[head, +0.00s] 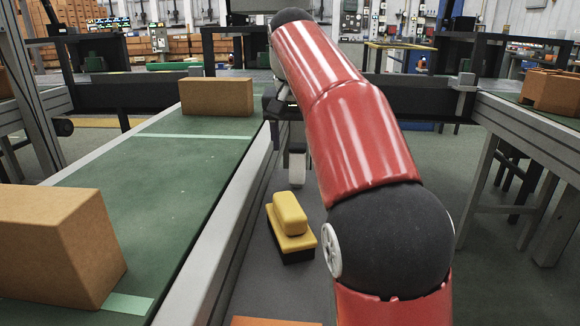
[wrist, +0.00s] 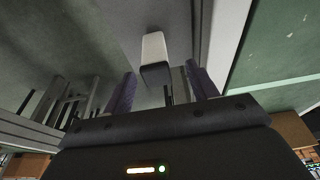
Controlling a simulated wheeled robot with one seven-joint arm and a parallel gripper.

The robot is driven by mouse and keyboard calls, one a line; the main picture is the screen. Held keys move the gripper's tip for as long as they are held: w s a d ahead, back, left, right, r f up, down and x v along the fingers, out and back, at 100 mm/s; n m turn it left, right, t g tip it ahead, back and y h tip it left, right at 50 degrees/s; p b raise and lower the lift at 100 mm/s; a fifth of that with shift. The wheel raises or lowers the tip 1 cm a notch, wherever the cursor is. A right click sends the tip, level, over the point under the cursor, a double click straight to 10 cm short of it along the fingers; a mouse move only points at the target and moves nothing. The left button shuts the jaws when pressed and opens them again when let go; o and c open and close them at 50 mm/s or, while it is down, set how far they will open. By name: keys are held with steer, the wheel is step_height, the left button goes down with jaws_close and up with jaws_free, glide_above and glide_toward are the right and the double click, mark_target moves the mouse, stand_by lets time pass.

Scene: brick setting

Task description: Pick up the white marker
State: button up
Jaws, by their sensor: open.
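A white block-like object with a dark end face (wrist: 154,55), which looks like the white marker, shows in the wrist view. It lies on a grey surface, ahead of my gripper and in line with the gap between the fingers. My gripper (wrist: 161,88) is open, with one dark purple finger on each side of that gap. I cannot tell how far the fingertips are from the white object.
A yellow object with a dark base (head: 290,228) sits on the grey surface left of my arm. A green conveyor belt (head: 190,180) carries cardboard boxes, one near (head: 55,245) and one far (head: 217,96). A metal-framed table (head: 535,125) stands at right.

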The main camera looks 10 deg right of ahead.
mark_target(298, 162)
steer(key=x, duration=0.3)
steer(key=b+x, duration=0.1)
steer(key=x, duration=0.2)
steer(key=shift+d+f+b, duration=0.15)
steer(key=shift+d+b, duration=0.1)
steer(key=shift+b, duration=0.05)
steer(key=shift+c, duration=0.2)
steer(key=c, duration=1)
step_height(298, 162, up, 10)
steer(key=p, duration=0.4)
steer(key=shift+c, duration=0.2)
